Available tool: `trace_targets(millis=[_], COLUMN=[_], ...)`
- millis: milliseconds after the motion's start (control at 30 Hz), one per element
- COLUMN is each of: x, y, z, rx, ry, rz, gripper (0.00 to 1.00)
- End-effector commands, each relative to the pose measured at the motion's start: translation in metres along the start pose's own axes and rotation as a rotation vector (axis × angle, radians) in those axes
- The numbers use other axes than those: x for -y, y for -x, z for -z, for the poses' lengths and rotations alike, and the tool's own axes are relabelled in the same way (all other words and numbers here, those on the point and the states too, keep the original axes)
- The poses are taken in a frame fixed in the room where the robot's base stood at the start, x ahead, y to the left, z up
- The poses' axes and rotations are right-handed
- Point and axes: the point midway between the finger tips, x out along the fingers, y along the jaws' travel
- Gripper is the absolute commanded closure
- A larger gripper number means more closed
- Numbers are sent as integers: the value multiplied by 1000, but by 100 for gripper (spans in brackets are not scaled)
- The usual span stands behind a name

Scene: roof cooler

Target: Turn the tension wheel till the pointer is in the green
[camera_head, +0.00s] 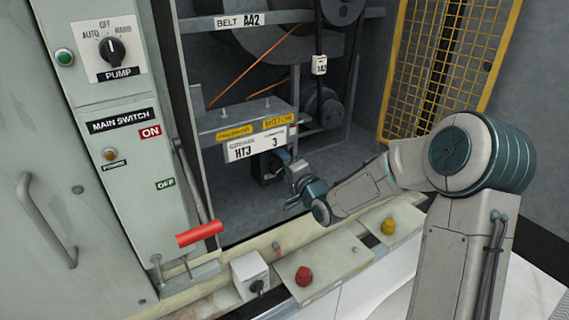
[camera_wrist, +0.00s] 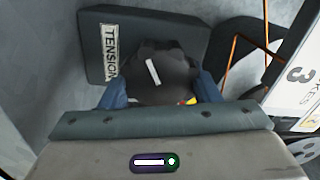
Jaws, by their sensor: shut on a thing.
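The tension wheel (camera_wrist: 160,66) is a dark, lobed knob with a white mark on its face, seen in the wrist view. It sits in front of a grey plate with a TENSION label (camera_wrist: 110,50). My gripper (camera_wrist: 158,88) is shut on the wheel, one blue finger on each side. In the head view my gripper (camera_head: 283,164) reaches into the open cabinet below the HT3 label, where the wheel is mostly hidden. A small yellow patch shows beside the right finger in the wrist view. I cannot make out the pointer or a green zone.
A belt with orange edges (camera_head: 255,65) runs behind the bracket (camera_head: 245,120). The cabinet's left side carries the main switch's red handle (camera_head: 200,233) and a pump knob (camera_head: 111,50). A red button (camera_head: 304,276) and a yellow button (camera_head: 388,226) stand on the front ledge. A yellow mesh guard (camera_head: 448,60) stands open at right.

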Motion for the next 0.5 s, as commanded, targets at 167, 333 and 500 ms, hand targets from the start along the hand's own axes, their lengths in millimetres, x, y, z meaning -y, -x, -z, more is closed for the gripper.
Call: trace_targets(millis=[167,333,500], x=[0,0,0], y=[0,0,4], z=[2,0,0], rx=[-4,0,0], ry=[1,1,2], rz=[0,1,0], gripper=[23,23,23])
